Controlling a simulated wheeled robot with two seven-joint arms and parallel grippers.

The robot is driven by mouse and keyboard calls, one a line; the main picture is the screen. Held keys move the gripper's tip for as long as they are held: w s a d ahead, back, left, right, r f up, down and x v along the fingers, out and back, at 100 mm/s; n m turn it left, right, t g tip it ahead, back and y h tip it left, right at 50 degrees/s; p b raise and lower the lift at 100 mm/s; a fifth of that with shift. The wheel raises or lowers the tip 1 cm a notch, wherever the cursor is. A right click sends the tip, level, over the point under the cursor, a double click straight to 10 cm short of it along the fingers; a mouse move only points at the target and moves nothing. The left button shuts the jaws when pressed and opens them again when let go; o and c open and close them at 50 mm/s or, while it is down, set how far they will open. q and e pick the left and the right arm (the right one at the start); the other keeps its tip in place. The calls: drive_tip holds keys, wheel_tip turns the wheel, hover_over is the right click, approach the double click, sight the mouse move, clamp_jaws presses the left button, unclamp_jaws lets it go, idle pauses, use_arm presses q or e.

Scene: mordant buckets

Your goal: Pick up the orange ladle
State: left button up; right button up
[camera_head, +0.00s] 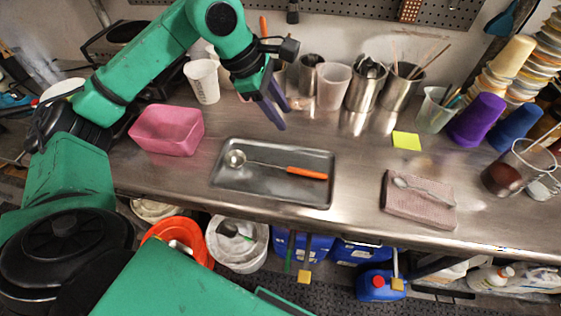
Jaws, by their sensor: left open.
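The orange ladle lies in a shallow grey metal tray (228,181) on the steel bench. Its orange handle (307,173) points right and its round metal bowl (236,158) lies at the left of the tray. My left gripper (276,114) is open and empty, above the bench behind the tray. Its two dark blue fingers point down and to the right, clear of the ladle. My right gripper does not show.
A pink tub (167,130) stands left of the tray. Cups and steel containers (366,87) line the back. A folded cloth (418,207) with a spoon on it lies to the right, near a yellow note (406,141). Buckets (238,244) stand below the front edge.

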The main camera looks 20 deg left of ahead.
use_arm(q)
wheel_tip(320, 180, down, 2)
drive_tip(key=b, duration=0.9)
approach(301, 170)
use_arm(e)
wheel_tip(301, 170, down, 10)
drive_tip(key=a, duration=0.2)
use_arm(q)
drive_tip(key=p+x, duration=0.5)
drive_tip(key=x, duration=0.4)
drive_tip(key=shift+p, duration=0.3)
drive_tip(key=shift+f, duration=0.2)
clamp_jaws()
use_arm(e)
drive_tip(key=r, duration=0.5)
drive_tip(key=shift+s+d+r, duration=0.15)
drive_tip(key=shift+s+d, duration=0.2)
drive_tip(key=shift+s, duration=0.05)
